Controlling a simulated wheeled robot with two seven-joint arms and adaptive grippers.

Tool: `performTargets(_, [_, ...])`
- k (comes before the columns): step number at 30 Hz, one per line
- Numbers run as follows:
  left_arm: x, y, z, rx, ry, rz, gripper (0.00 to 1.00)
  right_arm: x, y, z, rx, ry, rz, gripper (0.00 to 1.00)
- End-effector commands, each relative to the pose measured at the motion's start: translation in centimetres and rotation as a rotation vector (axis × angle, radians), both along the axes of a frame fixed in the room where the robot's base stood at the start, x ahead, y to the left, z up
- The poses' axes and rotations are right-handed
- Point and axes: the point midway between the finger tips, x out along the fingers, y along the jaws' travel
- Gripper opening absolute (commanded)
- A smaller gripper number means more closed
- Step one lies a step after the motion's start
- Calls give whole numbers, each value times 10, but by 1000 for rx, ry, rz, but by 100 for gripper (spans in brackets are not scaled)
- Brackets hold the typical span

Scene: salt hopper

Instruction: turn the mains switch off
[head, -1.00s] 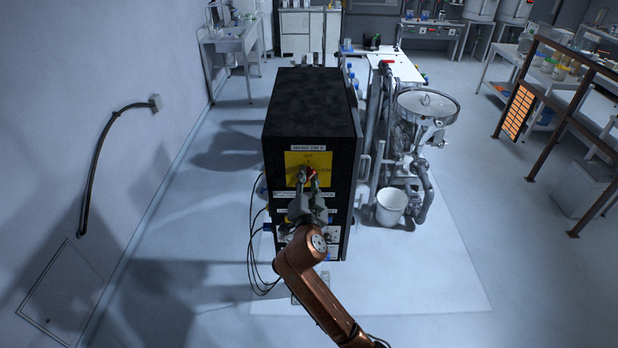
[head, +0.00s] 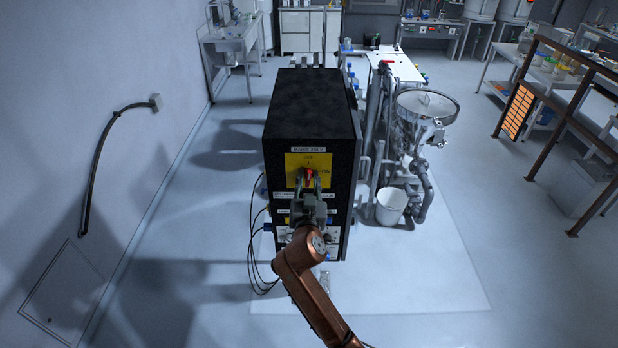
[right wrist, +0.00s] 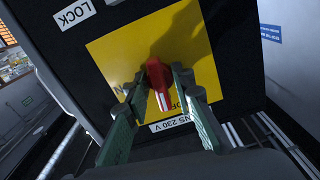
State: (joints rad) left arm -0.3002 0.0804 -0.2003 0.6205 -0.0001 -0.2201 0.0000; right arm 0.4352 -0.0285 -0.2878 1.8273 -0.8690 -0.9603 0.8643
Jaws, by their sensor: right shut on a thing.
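The mains switch is a red handle (right wrist: 160,84) with a white stripe, set on a yellow plate (head: 322,160) on the front of a black cabinet (head: 312,110). In the head view the handle (head: 309,173) stands about upright, toward the lettering at the plate's top. In the right wrist view its striped end points toward the mains 230 V label (right wrist: 174,124), beside partly covered letters. My right gripper (head: 308,186) is shut on the handle, a green-padded finger on each side. My left gripper is not in view.
A steel hopper (head: 428,104) with pipework stands right of the cabinet, a white bucket (head: 391,206) below it. Black cables (head: 252,245) hang at the cabinet's lower left. A brown railing (head: 565,113) stands at the right.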

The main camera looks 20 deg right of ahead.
Motion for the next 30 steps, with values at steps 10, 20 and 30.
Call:
performTargets(10, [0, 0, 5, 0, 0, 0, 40, 0, 0, -2, -118, 37, -2, 0])
performTargets(20, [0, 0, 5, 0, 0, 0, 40, 0, 0, -2, -134, 42, -2, 0])
performTargets(30, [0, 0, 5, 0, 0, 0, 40, 0, 0, -1, -132, 40, -1, 28])
